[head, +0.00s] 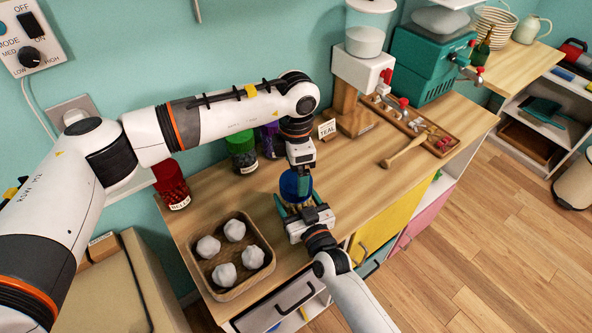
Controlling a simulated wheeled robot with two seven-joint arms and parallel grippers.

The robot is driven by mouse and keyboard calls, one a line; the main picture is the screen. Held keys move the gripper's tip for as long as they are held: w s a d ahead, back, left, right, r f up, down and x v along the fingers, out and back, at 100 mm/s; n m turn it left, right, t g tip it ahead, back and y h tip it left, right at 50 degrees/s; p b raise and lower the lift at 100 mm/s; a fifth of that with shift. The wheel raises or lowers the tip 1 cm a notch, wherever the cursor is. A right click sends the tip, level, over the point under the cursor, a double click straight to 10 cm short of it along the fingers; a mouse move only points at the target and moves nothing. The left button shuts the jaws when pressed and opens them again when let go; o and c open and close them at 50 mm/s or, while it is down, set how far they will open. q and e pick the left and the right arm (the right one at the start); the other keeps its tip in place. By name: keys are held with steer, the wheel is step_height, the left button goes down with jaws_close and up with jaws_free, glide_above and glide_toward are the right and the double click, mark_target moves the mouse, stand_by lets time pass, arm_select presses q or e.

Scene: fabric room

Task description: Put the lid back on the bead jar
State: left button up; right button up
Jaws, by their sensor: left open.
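A jar with a dark blue lid (289,186) at its top stands near the front edge of the counter. Yellowish contents show low down on the jar (293,208), and the rest of it is largely hidden by my grippers. I cannot tell whether the lid sits flush. My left gripper (303,183) points down over the lid from above, with its fingers open beside it. My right gripper (299,207) reaches in from the front, and its teal fingers are on either side of the jar's body, apparently closed on it.
A wooden tray (213,283) with several whitish lumps is at front left. Red (171,184), green-lidded (242,150) and purple (271,139) jars line the wall, beside a TEAL card (327,129). A mallet (404,152) and long tray (411,124) lie right; counter between is clear.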

mark_target(296, 180)
arm_select(q)
steer(key=shift+c, duration=0.3)
steer(key=n, duration=0.1)
steer(key=r+n, duration=0.1)
steer(key=n, duration=0.2)
steer(key=shift+d+r, duration=0.15)
steer(key=shift+r, duration=0.2)
steer(key=n, duration=0.1)
steer(key=r+n, duration=0.1)
steer(key=n, duration=0.2)
steer(key=shift+r+n, duration=0.4)
steer(key=shift+f, duration=4.05)
